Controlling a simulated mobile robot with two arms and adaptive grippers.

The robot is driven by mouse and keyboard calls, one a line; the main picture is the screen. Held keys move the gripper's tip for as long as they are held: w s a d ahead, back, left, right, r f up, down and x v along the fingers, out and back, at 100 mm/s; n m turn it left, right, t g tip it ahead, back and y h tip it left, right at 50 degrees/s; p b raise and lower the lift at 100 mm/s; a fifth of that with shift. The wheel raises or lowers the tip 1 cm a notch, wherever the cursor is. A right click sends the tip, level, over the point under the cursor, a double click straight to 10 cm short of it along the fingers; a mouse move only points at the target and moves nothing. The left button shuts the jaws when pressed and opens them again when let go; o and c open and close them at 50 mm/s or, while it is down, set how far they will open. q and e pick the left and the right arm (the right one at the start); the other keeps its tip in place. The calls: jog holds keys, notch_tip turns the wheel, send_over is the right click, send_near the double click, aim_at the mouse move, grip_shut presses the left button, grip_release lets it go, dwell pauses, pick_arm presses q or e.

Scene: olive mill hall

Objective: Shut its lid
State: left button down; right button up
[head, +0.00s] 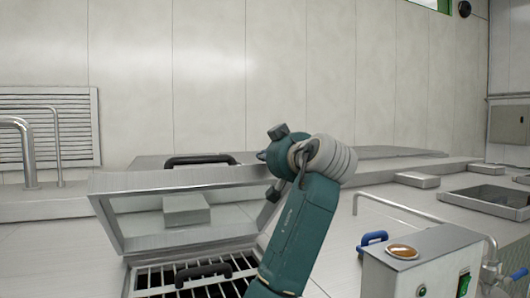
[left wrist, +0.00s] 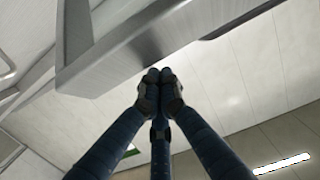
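The lid (head: 120,182) is a grey metal frame with a dark handle (head: 200,160) on its far upper edge. It stands raised and tilted above an opening with a metal grate (head: 155,277). My left gripper (head: 272,192) is by the lid's right edge, partly hidden behind my teal arm. In the left wrist view its fingertips (left wrist: 155,78) are together with nothing visible between them. A metal edge, apparently the lid (left wrist: 130,45), is just beyond the tips; I cannot tell if they touch. My right gripper is not in view.
A second dark handle (head: 203,272) lies over the grate. At right stand a control box (head: 420,265) with a green switch, a blue-handled pipe (head: 400,207) and a sunken basin (head: 490,200). Bent metal pipes (head: 25,150) rise at left. A pale panelled wall is behind.

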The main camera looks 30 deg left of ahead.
aim_at(269, 182)
pick_arm(q)
jog(key=shift+s+d+f+b, duration=0.15)
jog(key=shift+f+b, duration=0.1)
jog(key=shift+b, duration=0.25)
jog(key=s+d+f+y+b, duration=0.1)
jog(key=f+b, duration=0.1)
jog(key=b, duration=0.1)
jog(key=s+d+f+t+b, duration=0.1)
jog(key=f+b, duration=0.1)
jog(key=b, duration=0.2)
jog(key=s+d+f+t+y+b, duration=0.1)
jog(key=d+f+b, duration=0.1)
jog(key=b, duration=0.2)
jog(key=shift+s+f+y, duration=0.1)
jog(key=shift+f+y, duration=0.05)
jog(key=shift+y, duration=0.15)
jog(key=s+d+f+b, duration=0.2)
jog(key=f+b, duration=0.4)
jog(key=b, duration=0.1)
jog(key=s+d+f+y+b, duration=0.1)
jog(key=s+d+f+b, duration=0.1)
jog(key=f+b, duration=0.4)
jog(key=shift+s+d+f+t+b, duration=0.25)
jog(key=shift+d+t+b, duration=0.15)
jog(key=shift+d+b, duration=0.3)
jog(key=shift+d, duration=0.1)
